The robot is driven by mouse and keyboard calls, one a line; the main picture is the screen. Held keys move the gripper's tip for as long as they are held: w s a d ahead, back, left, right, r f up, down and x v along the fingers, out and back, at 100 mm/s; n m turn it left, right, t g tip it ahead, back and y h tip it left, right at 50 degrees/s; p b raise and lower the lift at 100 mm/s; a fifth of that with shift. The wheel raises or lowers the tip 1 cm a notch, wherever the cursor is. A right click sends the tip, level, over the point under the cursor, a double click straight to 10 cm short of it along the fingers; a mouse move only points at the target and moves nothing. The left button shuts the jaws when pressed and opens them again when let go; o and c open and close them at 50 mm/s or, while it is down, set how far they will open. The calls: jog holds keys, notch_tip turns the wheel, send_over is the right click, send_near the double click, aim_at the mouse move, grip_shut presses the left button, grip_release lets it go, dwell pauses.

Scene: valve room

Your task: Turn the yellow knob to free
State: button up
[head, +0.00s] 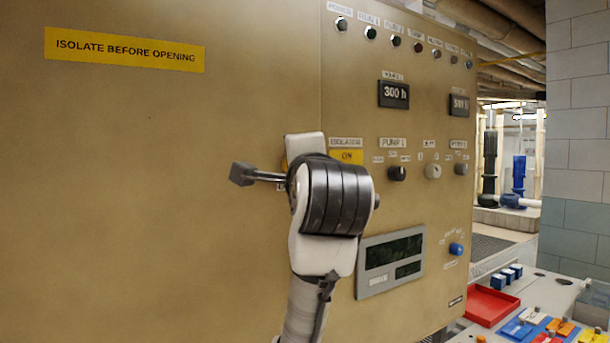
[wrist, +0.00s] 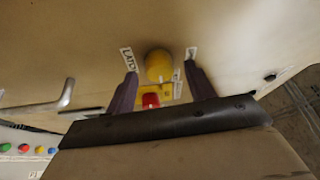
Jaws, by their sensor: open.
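The yellow knob (wrist: 158,66) shows in the wrist view on the tan panel, with a small white label on each side. The left label (wrist: 128,60) seems to read LATCH; the right one (wrist: 190,53) is too small to read surely. My gripper (wrist: 160,72) is open, its two dark fingers apart on either side of the knob. I cannot tell whether they touch it. A red part (wrist: 150,100) on a yellow plate shows between the fingers, nearer the palm. In the head view my wrist hides the knob.
The tan cabinet (head: 150,200) carries a yellow ON plate (head: 346,156), black knobs (head: 396,173), a blue knob (head: 456,249) and a grey display (head: 390,262). A metal handle (wrist: 67,95) stands out at left in the wrist view. A red tray (head: 491,306) lies at lower right.

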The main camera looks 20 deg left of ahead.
jog(key=b+v, duration=0.7)
jog(key=v, duration=0.1)
jog(key=shift+f, duration=0.3)
jog(key=shift+d+b, duration=0.15)
jog(key=shift+b, duration=0.45)
jog(key=b+v, duration=0.5)
jog(key=b, duration=0.3)
jog(key=shift+r+b, duration=0.2)
jog(key=shift+b, duration=0.15)
